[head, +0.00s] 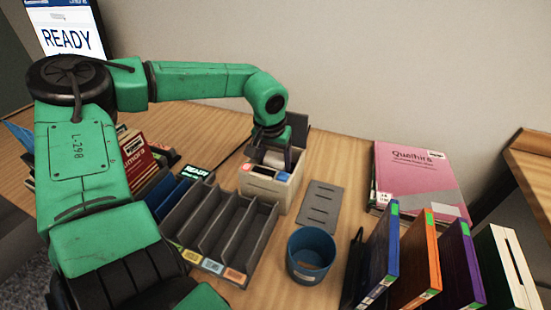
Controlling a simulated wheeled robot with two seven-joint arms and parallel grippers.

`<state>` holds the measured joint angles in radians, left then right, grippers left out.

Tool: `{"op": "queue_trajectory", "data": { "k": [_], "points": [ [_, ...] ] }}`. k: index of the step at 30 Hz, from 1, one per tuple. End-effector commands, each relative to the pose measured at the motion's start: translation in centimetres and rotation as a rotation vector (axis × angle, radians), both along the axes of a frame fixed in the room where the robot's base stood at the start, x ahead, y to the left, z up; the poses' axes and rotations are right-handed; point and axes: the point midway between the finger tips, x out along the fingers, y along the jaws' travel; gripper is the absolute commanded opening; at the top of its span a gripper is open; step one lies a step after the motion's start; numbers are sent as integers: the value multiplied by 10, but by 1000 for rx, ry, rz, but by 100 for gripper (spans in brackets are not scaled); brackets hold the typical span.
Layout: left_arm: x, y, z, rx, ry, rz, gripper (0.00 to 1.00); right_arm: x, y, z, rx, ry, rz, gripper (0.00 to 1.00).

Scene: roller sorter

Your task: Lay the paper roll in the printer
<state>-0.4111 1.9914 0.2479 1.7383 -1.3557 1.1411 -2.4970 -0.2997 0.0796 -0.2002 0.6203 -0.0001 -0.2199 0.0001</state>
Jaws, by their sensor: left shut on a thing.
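The printer (260,191) is a small beige box with a dark front slot and coloured marks, standing on the desk right of the sorter. Its dark lid (299,129) stands raised at the back. My left gripper (272,150) points down over the printer's open top. It is shut on the paper roll (272,159), of which only a pale bit shows between the dark fingers and the printer's rim. I cannot tell whether the roll touches the printer's bed. My right gripper is not in view.
A grey sorter tray (262,240) with several slots lies left of the printer. A grey slotted plate (320,205) and a blue cup (311,256) are to its right. Pink books (417,175) and upright binders (418,255) fill the right side. A READY screen (70,35) stands back left.

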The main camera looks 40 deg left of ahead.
Motion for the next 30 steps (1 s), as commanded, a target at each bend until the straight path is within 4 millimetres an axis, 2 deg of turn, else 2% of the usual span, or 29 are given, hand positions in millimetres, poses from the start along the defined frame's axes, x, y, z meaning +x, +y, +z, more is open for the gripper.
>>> {"op": "queue_trajectory", "data": {
  "k": [2, 10, 11, 12, 13, 20, 23, 26, 30],
  "points": [
    [0, 0, -7, 0, -1, 0, 14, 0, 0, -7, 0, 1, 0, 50],
    [0, 0, -6, 0, 0, 0, 14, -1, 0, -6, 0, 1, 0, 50],
    [0, 0, -6, 0, 0, 0, 82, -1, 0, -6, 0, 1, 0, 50],
    [0, 0, -6, 0, 0, 0, 97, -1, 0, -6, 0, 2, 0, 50],
    [0, 0, -6, 0, 0, 0, 100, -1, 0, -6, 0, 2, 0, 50],
    [0, 0, -6, 0, 0, 0, 100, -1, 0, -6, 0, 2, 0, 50],
    [-1, -1, 1, 0, -2, 0, 100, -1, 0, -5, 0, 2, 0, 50],
    [-3, -2, 15, -1, -4, 0, 100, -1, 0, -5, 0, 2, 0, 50],
    [-9, -4, 44, 0, -6, 0, 100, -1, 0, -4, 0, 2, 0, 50]
  ]
}}
